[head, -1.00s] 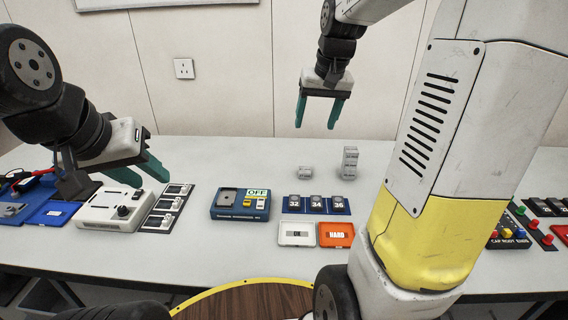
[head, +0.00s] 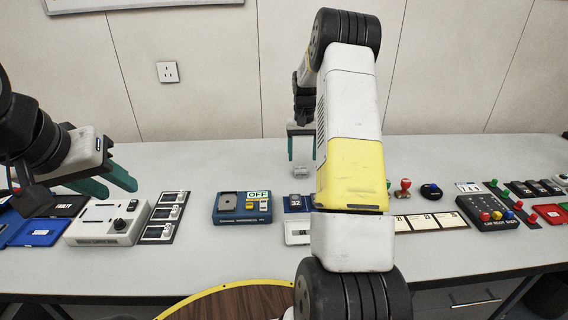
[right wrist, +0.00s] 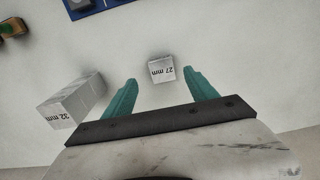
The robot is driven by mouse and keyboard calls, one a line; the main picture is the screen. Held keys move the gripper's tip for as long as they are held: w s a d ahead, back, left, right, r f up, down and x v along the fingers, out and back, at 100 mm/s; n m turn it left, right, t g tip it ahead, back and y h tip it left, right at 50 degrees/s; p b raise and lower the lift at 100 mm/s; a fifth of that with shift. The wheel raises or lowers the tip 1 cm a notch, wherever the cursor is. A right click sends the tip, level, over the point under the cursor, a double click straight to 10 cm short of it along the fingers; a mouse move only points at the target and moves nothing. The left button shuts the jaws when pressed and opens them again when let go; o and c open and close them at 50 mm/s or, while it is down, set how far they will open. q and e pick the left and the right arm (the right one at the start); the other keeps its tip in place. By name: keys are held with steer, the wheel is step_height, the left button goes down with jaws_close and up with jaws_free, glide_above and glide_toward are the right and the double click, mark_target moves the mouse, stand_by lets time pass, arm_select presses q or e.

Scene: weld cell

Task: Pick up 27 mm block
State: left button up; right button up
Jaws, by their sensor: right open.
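The 27 mm block (right wrist: 161,69) is a small light grey block with a printed label, standing on the table. In the right wrist view it lies between and just beyond the fingertips of my right gripper (right wrist: 158,85), which is open and empty. In the head view the block (head: 301,170) shows just below the right gripper's fingers (head: 301,146), partly beside my arm. My left gripper (head: 112,185) hangs over the left of the table, with its two teal fingers apart and nothing seen between them.
A longer grey 32 mm block (right wrist: 72,103) stands to the left in the right wrist view. A blue device marked OFF (head: 241,207) and a white box with a knob (head: 107,217) lie on the table (head: 200,255). My right arm hides the table's middle right.

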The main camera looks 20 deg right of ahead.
mark_target(301, 168)
steer(key=f, duration=0.5)
steer(key=shift+w+a+f, duration=0.1)
steer(key=shift+w+f, duration=0.15)
steer(key=shift+f, duration=0.05)
jaws_close()
